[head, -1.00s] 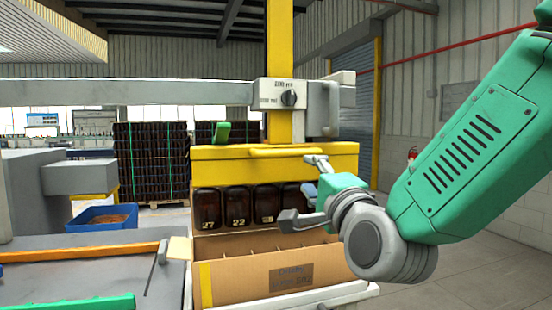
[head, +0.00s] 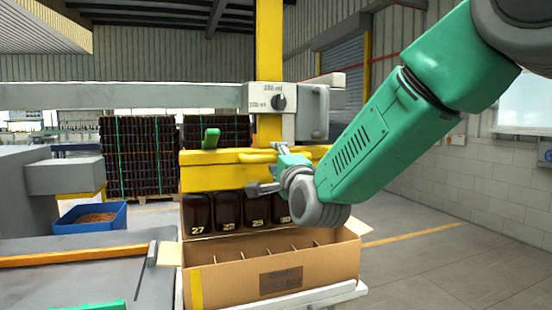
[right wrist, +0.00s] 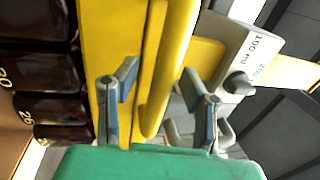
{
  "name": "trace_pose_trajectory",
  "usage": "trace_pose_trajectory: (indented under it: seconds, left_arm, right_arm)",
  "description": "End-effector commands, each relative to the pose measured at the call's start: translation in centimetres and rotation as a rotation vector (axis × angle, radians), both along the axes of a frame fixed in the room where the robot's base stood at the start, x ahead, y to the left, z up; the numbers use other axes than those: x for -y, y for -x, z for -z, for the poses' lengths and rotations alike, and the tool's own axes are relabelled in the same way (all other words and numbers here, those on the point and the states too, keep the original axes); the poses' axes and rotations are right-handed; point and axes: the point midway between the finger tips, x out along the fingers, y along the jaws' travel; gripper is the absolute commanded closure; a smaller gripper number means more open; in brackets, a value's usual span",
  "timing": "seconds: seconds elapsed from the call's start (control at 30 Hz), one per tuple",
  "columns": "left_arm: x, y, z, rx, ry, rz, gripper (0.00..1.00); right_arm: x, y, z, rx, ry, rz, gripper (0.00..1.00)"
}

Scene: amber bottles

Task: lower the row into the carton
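A row of dark amber bottles (head: 228,212) with pale numbers hangs under a yellow lifting head (head: 215,172). The open cardboard carton (head: 225,285), with dividers inside, stands below. The bottle bottoms show near its far rim; their exact height over it is unclear. My right gripper (head: 268,170) is at the yellow handle bar (head: 232,158) on the head's front. In the right wrist view, the bar (right wrist: 168,75) runs between the two spread fingers (right wrist: 155,95), with gaps visible beside it. The right arm hides the row's right end.
A grey control box with a knob (head: 279,102) sits on the yellow column above. A blue bin (head: 88,218) and a table with an orange rail (head: 70,255) are at left. Floor at right is clear.

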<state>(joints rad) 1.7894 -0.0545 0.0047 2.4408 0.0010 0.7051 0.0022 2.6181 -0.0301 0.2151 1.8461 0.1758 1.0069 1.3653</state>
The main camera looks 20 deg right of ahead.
Motion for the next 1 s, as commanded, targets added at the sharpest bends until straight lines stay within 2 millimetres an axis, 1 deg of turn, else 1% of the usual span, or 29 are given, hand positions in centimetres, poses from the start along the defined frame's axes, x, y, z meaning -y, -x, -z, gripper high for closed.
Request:
trace_pose_trajectory:
  seconds: [0.17, 0.2, 0.27, 0.3, 0.53, 0.67, 0.77, 1.0]
  left_arm:
    - [0.0, 0.0, 0.0, 0.000, 0.000, 0.000, 0.62]
    - [0.0, 0.0, 0.0, 0.000, 0.000, 0.000, 0.62]
    - [0.0, 0.0, 0.0, 0.000, 0.000, 0.000, 0.62]
    - [0.0, 0.0, 0.0, 0.000, 0.000, 0.000, 0.62]
    - [0.0, 0.0, 0.1, 0.000, 0.000, 0.000, 0.62]
    - [0.0, 0.0, 1.1, 0.000, 0.000, 0.000, 0.62]
    - [0.0, 0.0, 2.5, 0.000, 0.000, 0.000, 0.62]
    - [0.0, 0.0, 7.4, 0.000, 0.000, 0.000, 0.62]
  right_arm:
    - [0.0, 0.0, 0.0, 0.000, 0.000, 0.000, 0.62]
    - [0.0, 0.0, 0.0, 0.000, 0.000, 0.000, 0.66]
    - [0.0, 0.0, 0.0, 0.000, 0.000, 0.000, 0.87]
    - [0.0, 0.0, 0.0, 0.000, 0.000, 0.000, 1.00]
    - [0.0, 0.0, 0.2, -0.001, 0.000, 0.000, 1.00]
    - [0.0, 0.0, 1.3, -0.001, -0.001, 0.001, 1.00]
    - [0.1, 0.0, 3.1, -0.003, -0.001, 0.001, 1.00]
    - [0.1, 0.0, 9.1, -0.006, -0.002, 0.000, 1.00]
